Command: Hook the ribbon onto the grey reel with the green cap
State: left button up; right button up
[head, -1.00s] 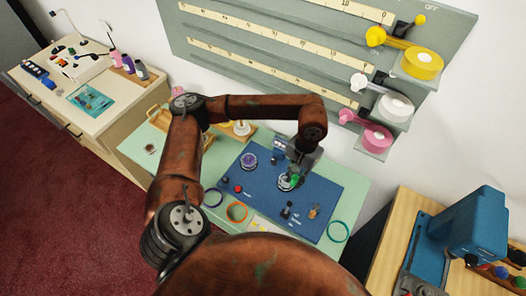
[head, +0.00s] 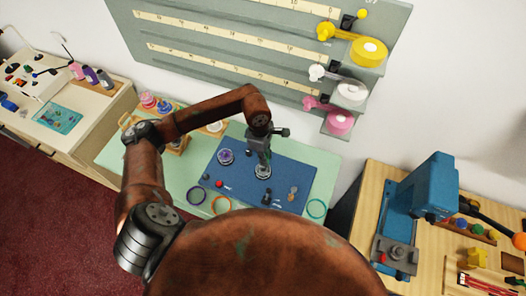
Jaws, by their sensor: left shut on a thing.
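The grey reel (head: 263,173) stands on the blue mat (head: 222,177), and its pale round rim shows below my left gripper. Its green cap is not visible now; the gripper covers the reel's top. My left gripper (head: 262,164) points down at the reel, close above or touching it; I cannot tell which. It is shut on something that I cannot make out. Loops that may be ribbons lie along the front: a purple one (head: 196,188), an orange one (head: 215,211) and a teal one (head: 325,208). My right gripper is out of view.
A purple-topped reel (head: 225,150) stands left of the grey one. Small dark, red and orange pieces lie on the mat's front. A wall rack (head: 383,45) with yellow, white and pink spools rises behind. A blue machine (head: 430,188) stands on the wooden bench at right.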

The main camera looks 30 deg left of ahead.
pick_arm(q)
jog(key=n, duration=0.2)
jog(key=n+p, duration=0.1)
jog(key=n, duration=0.1)
jog(key=shift+w+r+t, duration=0.1)
jog(key=shift+w+t, duration=0.1)
jog(key=shift+t, duration=0.1)
jog(key=n+p, duration=0.1)
jog(key=n, duration=0.3)
jog(key=shift+w+a+p, duration=0.15)
jog(key=shift+a+p, duration=0.05)
jog(key=shift+p, duration=0.2)
jog(key=n, duration=0.2)
jog(key=n+p, duration=0.1)
jog(key=shift+w+a+f+n+t+y, duration=0.15)
jog(key=shift+a+f+n+t+y, duration=0.15)
jog(key=shift+y, duration=0.1)
jog(key=shift+a+f+n+b, duration=0.15)
jog(key=shift+f+n+b, duration=0.35)
jog(key=shift+f+n, duration=0.7)
jog(key=shift+a+f+n+b, duration=0.1)
jog(key=shift+f+n+b, duration=0.5)
jog(key=shift+f, duration=0.95)
jog(key=shift+w+f, duration=0.1)
jog(key=shift+f, duration=0.3)
jog(key=shift+f, duration=0.1)
jog(key=shift+f+b, duration=0.25)
jog(key=shift+b, duration=0.15)
